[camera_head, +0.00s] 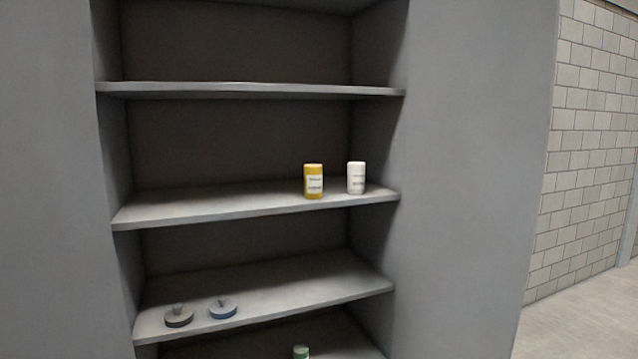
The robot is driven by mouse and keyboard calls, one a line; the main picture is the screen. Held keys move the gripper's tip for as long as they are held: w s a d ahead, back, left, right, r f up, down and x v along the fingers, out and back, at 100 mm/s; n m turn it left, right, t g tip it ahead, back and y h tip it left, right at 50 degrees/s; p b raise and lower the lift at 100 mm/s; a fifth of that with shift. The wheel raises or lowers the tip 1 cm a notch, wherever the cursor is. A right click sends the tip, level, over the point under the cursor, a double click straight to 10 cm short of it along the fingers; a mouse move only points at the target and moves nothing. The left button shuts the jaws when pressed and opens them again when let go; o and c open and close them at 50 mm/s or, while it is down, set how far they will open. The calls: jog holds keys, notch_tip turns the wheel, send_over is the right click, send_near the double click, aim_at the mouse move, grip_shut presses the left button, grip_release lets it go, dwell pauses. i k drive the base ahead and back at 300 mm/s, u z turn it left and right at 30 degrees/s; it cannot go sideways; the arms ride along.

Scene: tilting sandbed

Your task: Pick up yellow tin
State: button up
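The yellow tin (313,182) stands upright on the middle shelf, towards its right end and near the front edge. It has a pale label with dark print. A white tin (356,178) of similar size stands upright just to its right, with a small gap between them. My gripper is not in the head camera view.
The middle shelf (200,207) is bare left of the yellow tin. The shelf above (250,90) looks empty. The shelf below holds a dark lid-like disc (178,316) and a blue one (222,309).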

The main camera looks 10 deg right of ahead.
aim_at(312, 173)
jog(key=u, duration=0.1)
jog(key=i, duration=0.6)
jog(key=z, duration=0.65)
jog(key=k, duration=0.15)
jog(key=u, duration=2.95)
